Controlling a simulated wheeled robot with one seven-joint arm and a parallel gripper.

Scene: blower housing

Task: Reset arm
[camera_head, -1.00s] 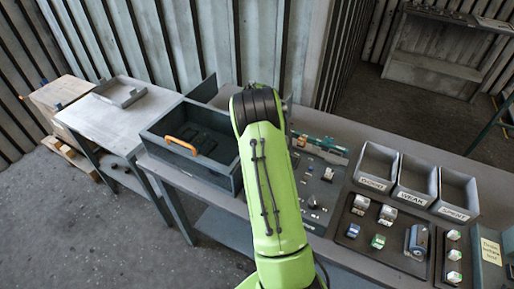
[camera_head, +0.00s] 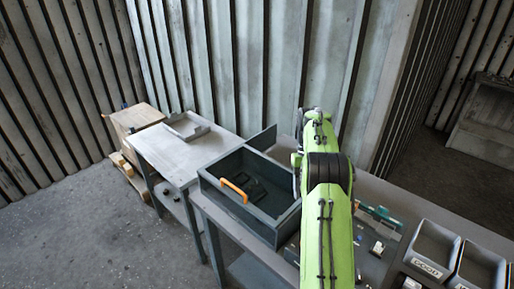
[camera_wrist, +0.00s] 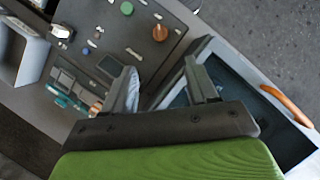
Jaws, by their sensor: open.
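My green arm (camera_head: 328,230) rises through the right middle of the head view and hides my gripper there. In the wrist view my gripper (camera_wrist: 165,88) shows two grey fingers spread apart with nothing between them. It hangs above the workbench, over the border between a dark panel (camera_wrist: 120,45) with small parts and a dark open box with an orange handle (camera_wrist: 286,104). The fingers appear apart from both.
The open grey box (camera_head: 208,187) stands on the bench left of my arm. Grey bins (camera_head: 432,250) stand at the right, one labelled GOOD. A side table with a shallow tray (camera_head: 187,127) and a wooden crate (camera_head: 135,116) are farther left. Floor at the left is clear.

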